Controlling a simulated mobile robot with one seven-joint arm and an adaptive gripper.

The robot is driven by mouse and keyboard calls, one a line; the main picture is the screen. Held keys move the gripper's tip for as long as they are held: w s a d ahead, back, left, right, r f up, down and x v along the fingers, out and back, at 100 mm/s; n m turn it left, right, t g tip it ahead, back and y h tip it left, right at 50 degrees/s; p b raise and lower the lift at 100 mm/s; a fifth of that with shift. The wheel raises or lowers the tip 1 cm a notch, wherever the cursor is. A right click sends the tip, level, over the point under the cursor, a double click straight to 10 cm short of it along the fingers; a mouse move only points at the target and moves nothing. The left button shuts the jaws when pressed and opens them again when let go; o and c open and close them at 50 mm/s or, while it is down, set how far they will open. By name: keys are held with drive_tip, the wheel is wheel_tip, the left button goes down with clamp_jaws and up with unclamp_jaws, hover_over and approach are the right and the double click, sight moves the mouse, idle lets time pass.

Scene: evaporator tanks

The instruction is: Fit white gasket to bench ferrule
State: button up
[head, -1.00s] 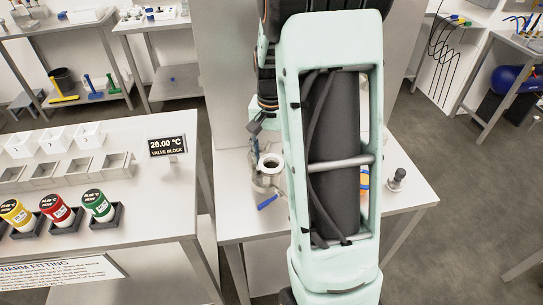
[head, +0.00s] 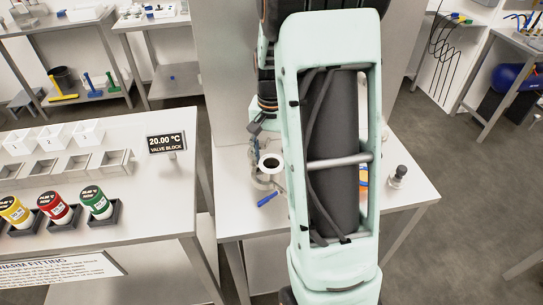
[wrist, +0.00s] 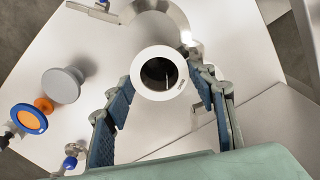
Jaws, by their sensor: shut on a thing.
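The white gasket (wrist: 142,83), a ring around a dark hole, sits between the fingertips of my gripper (wrist: 163,75) in the wrist view. My gripper is shut on it. In the head view the white gasket (head: 270,157) shows beside my arm, above a grey metal part on the bench. A shiny round steel part (wrist: 180,18), perhaps the bench ferrule, lies beyond the gasket in the wrist view and is partly hidden by it. I cannot tell whether the gasket touches the ferrule. My gripper (head: 258,125) is mostly hidden behind my arm in the head view.
On the bench (wrist: 75,35) lie a grey disc (wrist: 62,86), a blue-and-orange round piece (wrist: 29,119) and a small valve-like part (wrist: 73,150). A blue handle (head: 267,199) lies near the front. A dark-topped fitting (head: 398,176) stands at right. Labelled pots fill the left table.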

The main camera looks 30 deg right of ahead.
drive_tip(key=shift+f, duration=0.3)
drive_tip(key=o, duration=0.8)
drive_tip(key=shift+r, duration=0.1)
drive_tip(key=shift+a, duration=0.1)
drive_tip(key=shift+r+p, duration=2.2)
drive_tip(key=shift+r, duration=0.8)
